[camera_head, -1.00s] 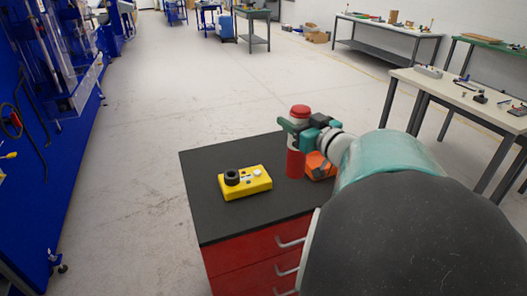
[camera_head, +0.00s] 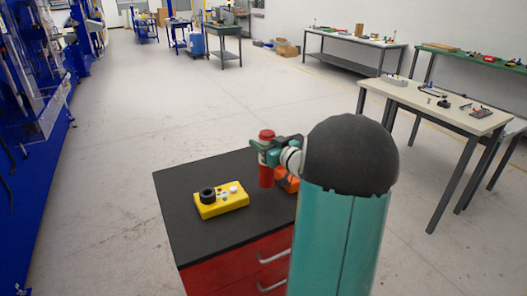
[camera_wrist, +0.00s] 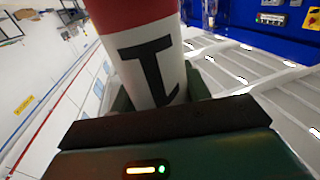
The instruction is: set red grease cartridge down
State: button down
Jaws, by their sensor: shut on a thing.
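The red grease cartridge (camera_head: 266,176) stands upright at the right part of the black cabinet top (camera_head: 205,235). My gripper (camera_head: 266,155) is shut around its upper part, below the red cap. In the wrist view the cartridge (camera_wrist: 150,60) shows a red band above a white band with a black mark, between my gripper's fingers (camera_wrist: 155,100). Whether its bottom touches the cabinet top is hard to tell. An orange object (camera_head: 287,180) sits just right of the cartridge, partly hidden by my arm.
A yellow box with a black knob (camera_head: 221,201) lies on the cabinet top, left of the cartridge. The cabinet top is bare behind and in front of it. Red drawers (camera_head: 240,268) are below. A workbench (camera_head: 440,105) stands to the right.

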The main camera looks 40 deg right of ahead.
jog(key=shift+d+f, duration=0.1)
jog(key=shift+f, duration=1.65)
jog(key=c, duration=0.7)
grip_release()
jog(key=shift+f, duration=0.1)
jog(key=s, duration=0.8)
jog(key=s+a, duration=0.1)
jog(key=s, duration=0.3)
jog(key=shift+r, duration=0.2)
